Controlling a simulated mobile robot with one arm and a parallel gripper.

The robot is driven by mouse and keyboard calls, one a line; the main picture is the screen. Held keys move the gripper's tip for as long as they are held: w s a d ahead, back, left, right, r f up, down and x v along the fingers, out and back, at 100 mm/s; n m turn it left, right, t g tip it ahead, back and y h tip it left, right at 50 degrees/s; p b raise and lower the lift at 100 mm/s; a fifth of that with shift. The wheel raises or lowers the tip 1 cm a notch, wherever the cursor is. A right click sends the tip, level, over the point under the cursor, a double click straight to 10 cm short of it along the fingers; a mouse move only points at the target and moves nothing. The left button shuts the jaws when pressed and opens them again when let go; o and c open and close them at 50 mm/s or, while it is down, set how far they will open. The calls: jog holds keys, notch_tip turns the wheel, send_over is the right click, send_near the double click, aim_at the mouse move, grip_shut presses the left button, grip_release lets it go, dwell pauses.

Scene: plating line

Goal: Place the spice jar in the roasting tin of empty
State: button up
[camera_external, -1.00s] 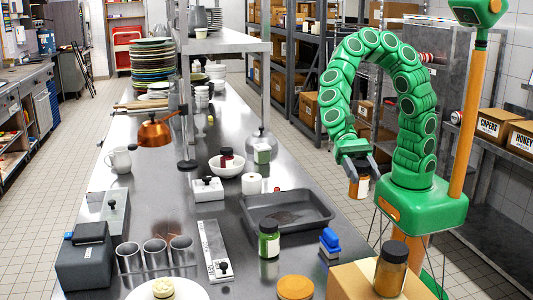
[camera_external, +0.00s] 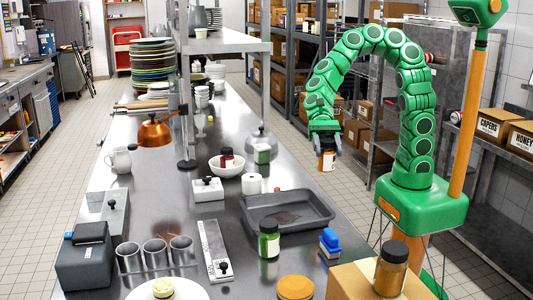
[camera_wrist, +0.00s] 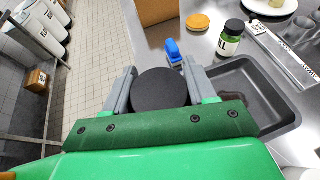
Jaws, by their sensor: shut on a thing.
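My gripper (camera_external: 325,134) is shut on a spice jar (camera_external: 326,162) with orange-brown contents and a pale label. It holds the jar roughly upright in the air, beyond the roasting tin's back right side in the external view. In the wrist view, the jar's round black lid (camera_wrist: 160,90) sits between the two grey fingers and hides most of the jar's body. The dark grey roasting tin (camera_external: 262,206) lies on the steel counter, with a brownish patch on its floor and no object in it. The tin (camera_wrist: 232,76) shows right of my gripper in the wrist view.
A green-filled jar (camera_external: 269,243) and a blue-handled brush or sponge (camera_external: 330,240) stand in front of the tin. Another black-lidded jar (camera_external: 391,270) stands on a cardboard box (camera_external: 350,279). A white roll (camera_external: 252,184) and white bowl (camera_external: 226,169) are behind the tin.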

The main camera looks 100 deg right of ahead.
jog(key=shift+d, duration=0.6)
jog(key=shift+w+f, duration=0.1)
jog(key=shift+w, duration=0.05)
jog(key=shift+w+a+f, duration=0.6)
jog(key=shift+w+f, duration=1.55)
jog(key=shift+w, duration=0.05)
jog(key=shift+w+a+f, duration=0.55)
jog(key=shift+w+f, duration=1.6)
jog(key=shift+w+a+f, duration=0.6)
jog(key=shift+w+f, duration=1.55)
jog(key=shift+w, duration=0.05)
jog(key=o, duration=1.2)
jog(key=shift+f, duration=0.1)
